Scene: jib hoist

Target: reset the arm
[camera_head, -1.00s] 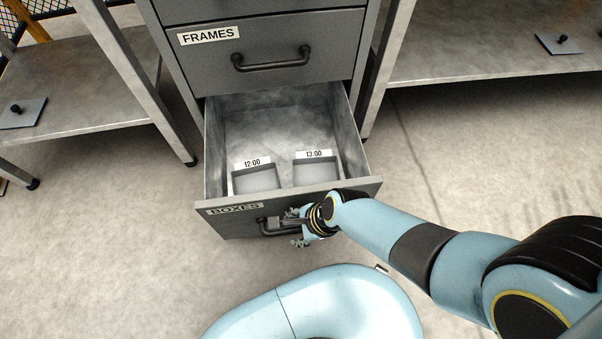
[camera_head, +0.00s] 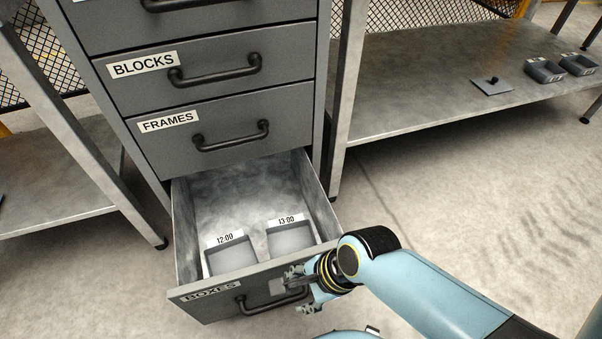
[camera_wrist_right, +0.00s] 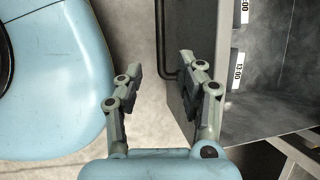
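My right gripper (camera_head: 298,291) is at the right end of the handle (camera_head: 262,306) on the open BOXES drawer (camera_head: 190,307). In the right wrist view the gripper (camera_wrist_right: 158,73) is open. Its fingers are apart with nothing clamped between them. The dark handle (camera_wrist_right: 161,40) shows between the fingertips in that picture; whether it touches a finger I cannot tell. Inside the drawer are two grey boxes, one labelled 12:00 (camera_head: 231,257) and one labelled 13:00 (camera_head: 291,240). My left gripper is not in view.
The FRAMES drawer (camera_head: 215,132) and BLOCKS drawer (camera_head: 210,80) above are shut. A metal shelf (camera_head: 410,90) at right holds a plate with a knob (camera_head: 492,86) and two grey trays (camera_head: 545,70). Another metal shelf (camera_head: 60,190) stands at left. The floor right of the drawer is clear.

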